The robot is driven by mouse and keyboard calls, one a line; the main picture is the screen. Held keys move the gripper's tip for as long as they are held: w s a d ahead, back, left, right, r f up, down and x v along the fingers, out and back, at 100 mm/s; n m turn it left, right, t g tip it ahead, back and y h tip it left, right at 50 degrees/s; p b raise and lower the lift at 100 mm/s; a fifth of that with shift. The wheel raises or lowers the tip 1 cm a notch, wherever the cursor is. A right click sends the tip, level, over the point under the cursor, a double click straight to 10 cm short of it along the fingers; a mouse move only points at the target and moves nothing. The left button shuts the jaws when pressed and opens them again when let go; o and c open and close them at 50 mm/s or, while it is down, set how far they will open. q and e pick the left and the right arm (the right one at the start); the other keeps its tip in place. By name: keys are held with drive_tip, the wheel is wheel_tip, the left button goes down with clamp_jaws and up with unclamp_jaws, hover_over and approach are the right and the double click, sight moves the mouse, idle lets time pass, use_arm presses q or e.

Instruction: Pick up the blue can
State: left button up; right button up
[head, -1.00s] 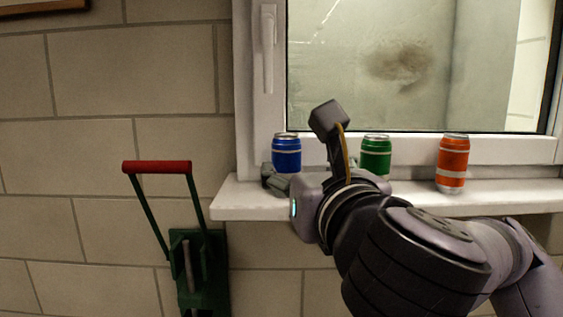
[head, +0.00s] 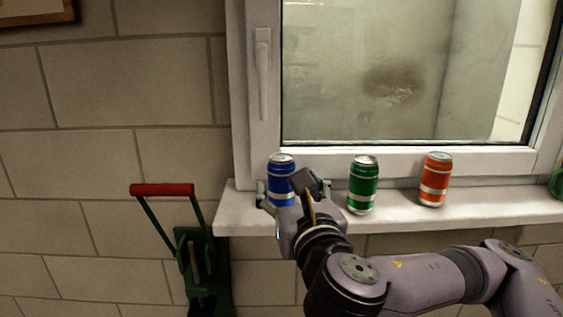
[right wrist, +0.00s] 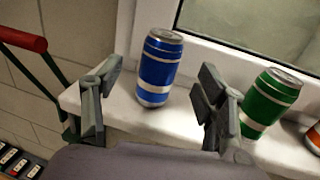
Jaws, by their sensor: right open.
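The blue can (head: 281,179) stands upright on the white window sill, left of the other cans. In the right wrist view the blue can (right wrist: 159,70) stands between and beyond the two spread fingers. My right gripper (right wrist: 155,103) is open, with one finger to each side of the can and no visible contact. In the head view the right gripper (head: 290,196) is right at the can and hides its lower part. My left gripper is not in view.
A green can (head: 363,184) and an orange can (head: 434,180) stand to the right on the sill (head: 400,214). The green can is close to the right finger. A window rises behind. A green device with a red handle (head: 162,189) stands left, below the sill.

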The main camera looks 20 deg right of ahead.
sight(283, 198)
drive_tip(key=shift+w+d, duration=0.1)
drive_tip(key=shift+w, duration=0.95)
drive_tip(key=w+p, duration=0.3)
drive_tip(key=w, duration=0.1)
drive_tip(key=shift+d+r, duration=0.2)
drive_tip(key=shift+d, duration=0.15)
drive_tip(key=shift+w, duration=0.45)
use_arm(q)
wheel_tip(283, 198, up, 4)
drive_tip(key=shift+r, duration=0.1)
use_arm(e)
drive_tip(key=shift+w+f, duration=0.2)
drive_tip(key=shift+w, duration=0.1)
drive_tip(key=shift+c, duration=0.3)
drive_tip(key=c, duration=0.8)
